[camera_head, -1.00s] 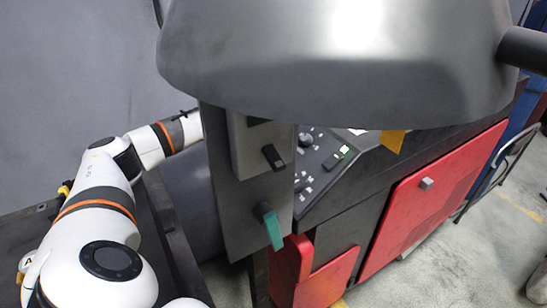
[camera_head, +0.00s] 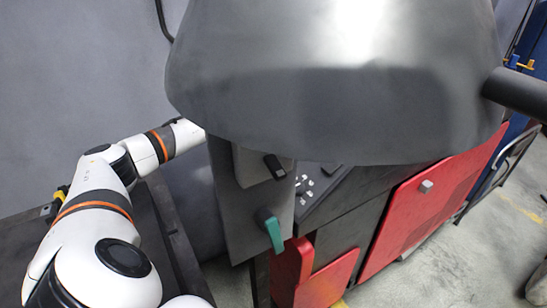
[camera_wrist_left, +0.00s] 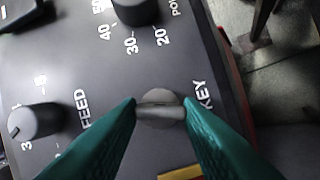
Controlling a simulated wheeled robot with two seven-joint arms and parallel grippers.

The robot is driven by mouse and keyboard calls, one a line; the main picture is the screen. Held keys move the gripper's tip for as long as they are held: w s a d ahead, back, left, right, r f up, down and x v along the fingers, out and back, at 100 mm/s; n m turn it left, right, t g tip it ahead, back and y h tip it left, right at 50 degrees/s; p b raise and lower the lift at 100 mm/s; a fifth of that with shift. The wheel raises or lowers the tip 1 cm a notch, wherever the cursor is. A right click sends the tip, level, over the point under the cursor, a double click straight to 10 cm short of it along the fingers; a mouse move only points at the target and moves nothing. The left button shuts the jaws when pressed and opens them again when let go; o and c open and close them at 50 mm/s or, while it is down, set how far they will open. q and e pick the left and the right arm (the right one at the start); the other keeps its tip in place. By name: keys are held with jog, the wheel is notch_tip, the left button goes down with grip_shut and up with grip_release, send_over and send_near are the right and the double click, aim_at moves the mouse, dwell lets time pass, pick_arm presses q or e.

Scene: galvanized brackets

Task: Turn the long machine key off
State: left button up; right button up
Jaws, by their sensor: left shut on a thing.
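The machine key (camera_wrist_left: 160,108) is a small metal key with a flat bow, beside the printed word KEY on a dark control panel. In the left wrist view my left gripper (camera_wrist_left: 160,112) has its two teal fingers closed on either side of the bow. The bow lies sideways across that picture, between the fingertips. My right gripper is in neither view.
A black knob (camera_wrist_left: 36,120) marked FEED and another black knob (camera_wrist_left: 136,10) stand near the key. A yellow strip (camera_wrist_left: 180,173) lies close below it.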

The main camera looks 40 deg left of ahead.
pick_arm(q)
jog(key=shift+a+r+n+t+p, duration=0.15)
jog(key=shift+n+t+p, duration=0.25)
jog(key=shift+n+p, duration=0.85)
jog(key=shift+n+b, duration=0.35)
jog(key=shift+n, duration=0.2)
jog(key=o, duration=1)
jog(key=b+v, duration=0.4)
jog(key=v, duration=0.8)
jog(key=shift+s+a+f, duration=0.1)
jog(key=shift+a+f, duration=0.05)
jog(key=shift+f, duration=0.05)
